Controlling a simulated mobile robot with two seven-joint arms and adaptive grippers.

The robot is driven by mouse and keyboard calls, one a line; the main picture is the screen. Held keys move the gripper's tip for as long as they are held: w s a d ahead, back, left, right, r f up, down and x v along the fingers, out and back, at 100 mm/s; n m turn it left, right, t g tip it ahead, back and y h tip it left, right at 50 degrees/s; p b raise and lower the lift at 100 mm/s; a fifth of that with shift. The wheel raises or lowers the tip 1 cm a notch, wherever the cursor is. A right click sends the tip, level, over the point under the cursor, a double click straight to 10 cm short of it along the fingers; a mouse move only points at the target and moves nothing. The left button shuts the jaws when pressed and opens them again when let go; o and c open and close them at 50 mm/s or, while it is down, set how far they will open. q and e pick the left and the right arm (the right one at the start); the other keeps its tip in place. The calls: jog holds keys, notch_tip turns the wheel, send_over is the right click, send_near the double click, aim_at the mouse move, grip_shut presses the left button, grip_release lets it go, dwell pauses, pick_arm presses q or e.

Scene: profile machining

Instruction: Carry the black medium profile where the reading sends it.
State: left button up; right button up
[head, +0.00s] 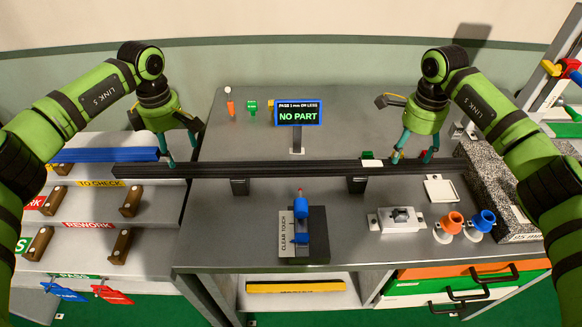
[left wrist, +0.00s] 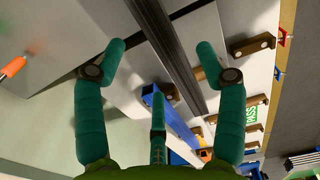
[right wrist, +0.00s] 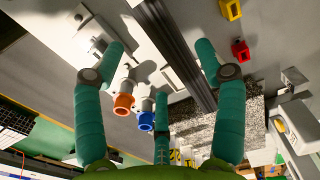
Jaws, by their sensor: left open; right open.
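The long black profile (head: 300,168) lies level across two dark supports (head: 240,186) (head: 356,184) on the grey bench; its left end reaches over the rack. My left gripper (head: 181,153) is open near its left part; in the left wrist view the profile (left wrist: 172,45) runs between the open fingertips. My right gripper (head: 412,158) is open near its right part; in the right wrist view the profile (right wrist: 178,45) also runs between the fingertips. Contact cannot be told. The display (head: 298,112) reads "PASS 1 mm OR LESS" and "NO PART".
A stepped rack (head: 85,205) at left has TO CHECK, REWORK and PASS labels; a blue profile (head: 105,155) lies on top. A blue device beside a CLEAR TOUCH plate (head: 286,234) stands before the profile. Orange and blue cups (head: 448,224) (head: 482,222) and a granite block (head: 497,190) stand right.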

aim_at(183, 164)
pick_arm(q)
notch_tip(183, 164, down, 5)
jog(key=shift+w+f, duration=0.1)
pick_arm(e)
notch_tip(183, 164, down, 5)
jog(key=shift+w+f, duration=0.1)
jog(key=shift+w, duration=0.05)
pick_arm(q)
jog(key=shift+f, duration=0.4)
pick_arm(e)
jog(key=shift+f, duration=0.4)
pick_arm(q)
jog(key=shift+f, duration=0.1)
pick_arm(e)
jog(key=shift+f, duration=0.1)
pick_arm(q)
grip_shut()
pick_arm(e)
grip_shut()
